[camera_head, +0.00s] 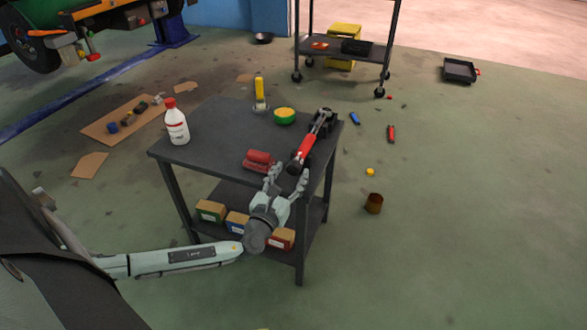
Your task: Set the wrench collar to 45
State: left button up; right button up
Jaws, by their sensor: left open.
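The wrench (304,148) has a red handle and a grey shaft. It lies at the right side of the dark table (205,130), its far end at a black holder (321,122). A dark part shows at its near end; I cannot make out the collar's scale or setting. My left gripper (287,175) is open at the table's near edge, just in front of the wrench's near end. I cannot tell if a finger touches the wrench. My right gripper is not in view.
A red object (258,161) lies left of the wrench. Small boxes (211,210) sit on the lower shelf.

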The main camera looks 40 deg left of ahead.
pick_arm(q)
jog(key=shift+x, duration=1.3)
jog(key=c, duration=1.2)
